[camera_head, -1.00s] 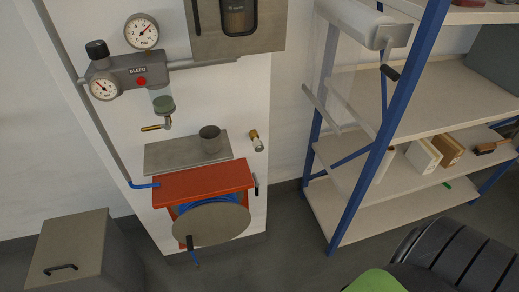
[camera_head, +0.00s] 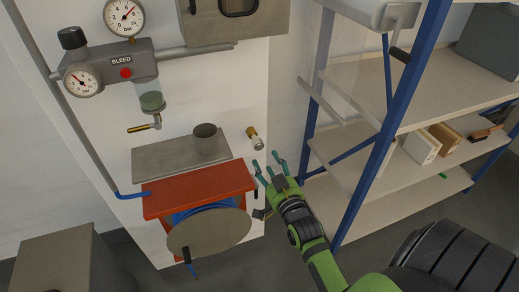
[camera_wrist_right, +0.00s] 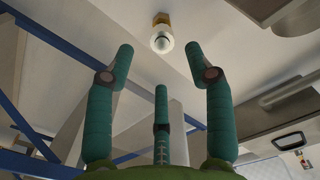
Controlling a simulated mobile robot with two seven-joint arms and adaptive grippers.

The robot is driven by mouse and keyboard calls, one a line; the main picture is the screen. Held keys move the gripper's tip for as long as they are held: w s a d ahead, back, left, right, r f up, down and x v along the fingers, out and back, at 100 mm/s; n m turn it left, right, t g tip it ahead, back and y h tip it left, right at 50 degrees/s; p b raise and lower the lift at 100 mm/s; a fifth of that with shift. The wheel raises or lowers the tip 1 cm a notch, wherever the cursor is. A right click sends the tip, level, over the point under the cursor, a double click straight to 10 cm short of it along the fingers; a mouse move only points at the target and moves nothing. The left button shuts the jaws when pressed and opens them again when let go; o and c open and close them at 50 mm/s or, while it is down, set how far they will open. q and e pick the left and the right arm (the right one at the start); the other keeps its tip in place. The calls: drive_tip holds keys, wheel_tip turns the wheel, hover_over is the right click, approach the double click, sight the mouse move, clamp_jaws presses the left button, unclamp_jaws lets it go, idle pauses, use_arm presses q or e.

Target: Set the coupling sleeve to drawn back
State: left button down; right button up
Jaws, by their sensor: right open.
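The coupling (camera_head: 254,138) is a small fitting on the white wall panel, with a brass-coloured sleeve and a pale end. In the right wrist view the coupling (camera_wrist_right: 162,36) is at the top centre, seen nearly end-on, beyond the fingertips. How far the sleeve sits along the body is too small to tell. My right gripper (camera_head: 268,168) is just below and right of the coupling in the head view, its teal fingers spread and pointing up toward it. In the wrist view the right gripper (camera_wrist_right: 160,68) is open and empty, apart from the coupling. My left gripper is not in view.
Left of the coupling is a grey shelf (camera_head: 160,160) with a cup (camera_head: 205,138). Below is a red-topped hose reel (camera_head: 200,188). A valve block with gauges (camera_head: 110,68) is upper left. A blue-posted shelving rack (camera_head: 385,130) stands close on the right.

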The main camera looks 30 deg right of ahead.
sight(259, 146)
drive_tip(key=x, duration=0.7)
drive_tip(key=shift+d+r+p, duration=0.1)
drive_tip(key=shift+r+p, duration=0.25)
